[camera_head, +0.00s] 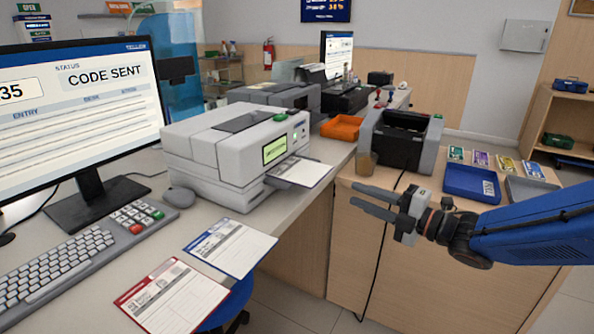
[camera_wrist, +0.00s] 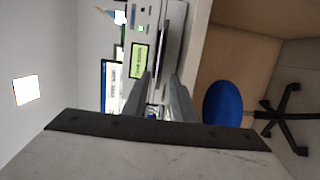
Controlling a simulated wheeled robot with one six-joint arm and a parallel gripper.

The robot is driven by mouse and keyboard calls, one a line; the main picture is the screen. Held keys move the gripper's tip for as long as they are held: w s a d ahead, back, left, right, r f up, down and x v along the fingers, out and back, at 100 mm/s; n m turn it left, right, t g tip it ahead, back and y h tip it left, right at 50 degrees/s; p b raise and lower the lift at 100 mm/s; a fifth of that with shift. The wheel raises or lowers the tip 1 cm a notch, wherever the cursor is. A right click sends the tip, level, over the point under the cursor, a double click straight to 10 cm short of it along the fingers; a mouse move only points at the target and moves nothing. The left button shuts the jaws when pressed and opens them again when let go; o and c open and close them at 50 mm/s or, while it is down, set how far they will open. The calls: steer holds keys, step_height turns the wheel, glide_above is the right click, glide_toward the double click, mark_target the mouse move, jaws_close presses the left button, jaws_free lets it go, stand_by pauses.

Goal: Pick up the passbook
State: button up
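A thin white booklet or sheet with a dark edge (camera_head: 300,172) sticks out of the front slot of the light grey printer (camera_head: 228,150) on the counter. It looks like the passbook, but no title is legible. Its rear part is hidden inside the printer. My gripper (camera_head: 352,194) is to the right of the booklet and apart from it, in front of the wooden counter on the right. Its two fingers point left with a gap between them. In the wrist view my gripper (camera_wrist: 164,78) is open and empty, facing the printer's green display (camera_wrist: 139,60).
A blue-edged form (camera_head: 230,248) and a red-edged form (camera_head: 172,298) lie on the near counter. A keyboard (camera_head: 55,265), mouse (camera_head: 179,197) and monitor (camera_head: 80,110) stand left.

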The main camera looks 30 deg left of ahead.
mark_target(317, 176)
steer(key=x, duration=1.4)
steer(key=shift+w+a+r, duration=0.1)
steer(key=shift+w, duration=0.15)
steer(key=shift+c, duration=0.3)
jaws_close()
